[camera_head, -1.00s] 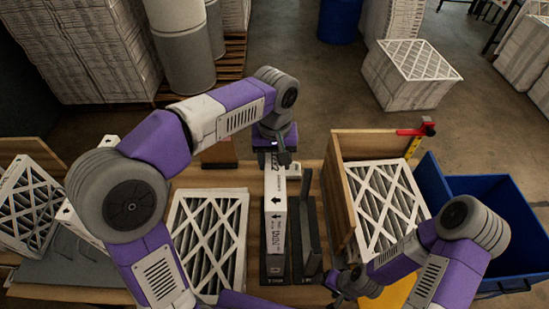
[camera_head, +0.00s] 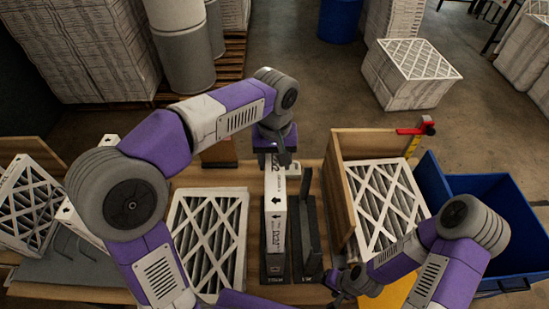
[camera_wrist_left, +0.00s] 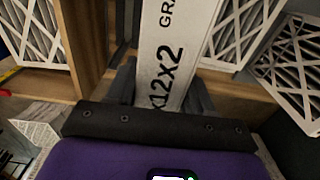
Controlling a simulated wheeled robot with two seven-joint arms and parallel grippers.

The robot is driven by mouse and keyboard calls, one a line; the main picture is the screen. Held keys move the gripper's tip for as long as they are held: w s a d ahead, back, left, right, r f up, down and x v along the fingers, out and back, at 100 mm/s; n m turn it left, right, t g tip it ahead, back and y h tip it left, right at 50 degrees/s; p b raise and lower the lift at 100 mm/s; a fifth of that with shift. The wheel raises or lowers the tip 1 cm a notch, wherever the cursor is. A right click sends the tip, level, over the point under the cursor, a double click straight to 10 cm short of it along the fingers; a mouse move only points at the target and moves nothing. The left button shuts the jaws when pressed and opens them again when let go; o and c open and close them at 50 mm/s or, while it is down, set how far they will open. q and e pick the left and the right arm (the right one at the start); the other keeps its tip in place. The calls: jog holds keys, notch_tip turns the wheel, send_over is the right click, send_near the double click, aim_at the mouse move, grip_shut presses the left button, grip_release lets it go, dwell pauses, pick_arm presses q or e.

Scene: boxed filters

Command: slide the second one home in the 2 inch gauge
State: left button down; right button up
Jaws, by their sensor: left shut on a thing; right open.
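A white boxed filter (camera_head: 276,218) with black print stands on edge in the left slot of the black gauge (camera_head: 310,262). My left gripper (camera_head: 276,157) is shut on the filter's far end. In the left wrist view its fingers (camera_wrist_left: 162,92) lie on both sides of the filter (camera_wrist_left: 178,45), whose edge reads "12x2". The fingers hide part of that end, and I cannot tell how fully the filter is seated. The gauge's right slot looks empty. My right gripper (camera_head: 342,284) is open and empty at the gauge's near right.
A pleated filter (camera_head: 208,235) lies left of the gauge. A wooden crate (camera_head: 343,190) with another filter (camera_head: 385,205) stands to the right, beside a blue bin (camera_head: 490,190). More filters (camera_head: 28,205) lean at the far left.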

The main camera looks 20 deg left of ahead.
aim_at(321, 292)
pick_arm(q)
jog(key=shift+f+b, duration=1.15)
jog(key=shift+f, duration=0.6)
pick_arm(e)
jog(key=shift+f, duration=1.25)
pick_arm(q)
jog(key=shift+f, duration=0.15)
